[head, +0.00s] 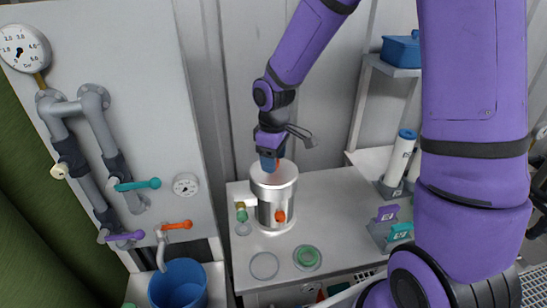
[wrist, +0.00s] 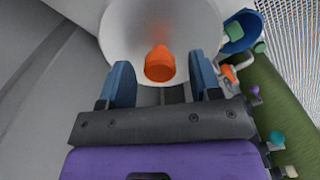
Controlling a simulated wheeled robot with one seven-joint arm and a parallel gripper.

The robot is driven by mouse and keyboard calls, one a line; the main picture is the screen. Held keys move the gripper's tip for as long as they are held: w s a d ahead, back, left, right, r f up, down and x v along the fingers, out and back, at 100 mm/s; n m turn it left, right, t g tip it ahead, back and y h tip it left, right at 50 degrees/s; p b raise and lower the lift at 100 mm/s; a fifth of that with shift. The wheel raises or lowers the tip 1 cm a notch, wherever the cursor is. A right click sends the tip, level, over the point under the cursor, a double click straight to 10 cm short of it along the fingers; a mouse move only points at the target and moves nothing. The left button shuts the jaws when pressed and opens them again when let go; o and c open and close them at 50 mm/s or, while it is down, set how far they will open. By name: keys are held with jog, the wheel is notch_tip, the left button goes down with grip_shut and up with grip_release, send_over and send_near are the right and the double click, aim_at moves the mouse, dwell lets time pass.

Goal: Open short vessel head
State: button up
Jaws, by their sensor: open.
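The short vessel (head: 272,205) is a metal cylinder standing upright on the bench, with a wider round head (head: 288,178) on top. An orange knob (wrist: 160,64) stands out from the pale round face of the head (wrist: 125,30) in the wrist view. My gripper (head: 270,163) is over the vessel, pointing down. In the wrist view its blue fingers (wrist: 162,74) are apart, one on each side of the knob, with visible gaps. In the head view the fingers mostly hide the knob.
The vessel has an orange fitting (head: 281,216) low on its front and a green one (head: 241,212) at left. Flat round parts (head: 264,266) lie in front. A panel with pipes (head: 75,105) and coloured valve handles stands left, above a blue bucket (head: 178,287). White-bodied cylinders (head: 399,160) stand right.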

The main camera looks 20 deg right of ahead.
grip_shut()
